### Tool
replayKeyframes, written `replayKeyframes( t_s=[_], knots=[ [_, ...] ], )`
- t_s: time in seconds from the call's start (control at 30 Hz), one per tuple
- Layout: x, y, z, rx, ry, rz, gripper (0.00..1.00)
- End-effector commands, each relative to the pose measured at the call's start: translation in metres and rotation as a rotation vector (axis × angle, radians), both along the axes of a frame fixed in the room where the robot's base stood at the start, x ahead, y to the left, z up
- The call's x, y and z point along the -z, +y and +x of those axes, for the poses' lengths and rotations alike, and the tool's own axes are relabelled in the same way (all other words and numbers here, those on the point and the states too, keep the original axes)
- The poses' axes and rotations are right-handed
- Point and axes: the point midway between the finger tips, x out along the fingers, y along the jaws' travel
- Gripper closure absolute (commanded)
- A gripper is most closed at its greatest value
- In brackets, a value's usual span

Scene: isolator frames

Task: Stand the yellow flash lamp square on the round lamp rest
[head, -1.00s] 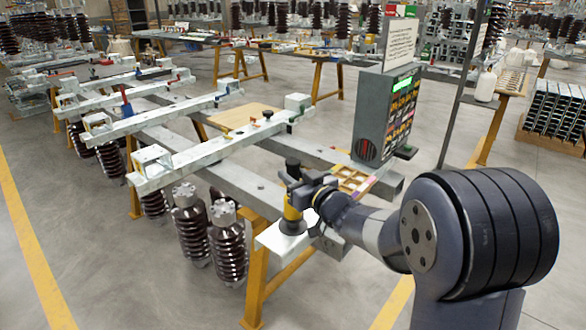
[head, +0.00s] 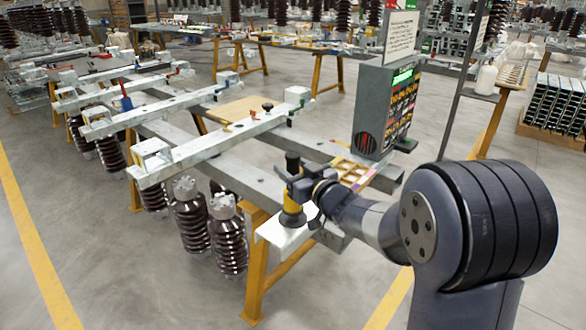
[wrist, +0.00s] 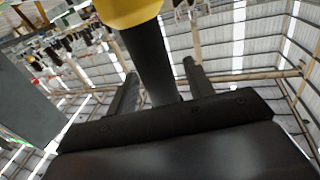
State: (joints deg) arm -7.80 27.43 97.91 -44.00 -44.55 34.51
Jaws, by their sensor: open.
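The yellow flash lamp (head: 291,203), with a black top section, stands about upright on or just above a white plate (head: 272,231) at the front end of the grey bench. A dark round foot shows under the yellow part; I cannot tell whether it is the lamp's own end or the round lamp rest. My gripper (head: 297,184) is level with the lamp's upper part, its jaws open around it. In the wrist view, the lamp's yellow part (wrist: 130,10) is at the top and its black section runs between my two fingers (wrist: 157,85). Contact with the fingers is unclear.
A grey cabinet with a green display (head: 385,112) stands behind and right of my gripper. A partitioned wooden tray (head: 355,171) lies close by. Long grey bars (head: 215,143) cross the bench at left, with brown ribbed insulators (head: 226,240) below.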

Motion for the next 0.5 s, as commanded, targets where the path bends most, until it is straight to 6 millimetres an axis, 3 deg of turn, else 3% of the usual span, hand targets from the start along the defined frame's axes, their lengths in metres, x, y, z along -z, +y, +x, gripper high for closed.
replayKeyframes(
  t_s=[0.17,0.5],
  knots=[
    [-0.002,-0.015,-0.019,0.002,-0.001,-0.001,0.50],
    [-0.002,-0.058,-0.075,0.003,-0.001,0.000,0.50]
  ],
)
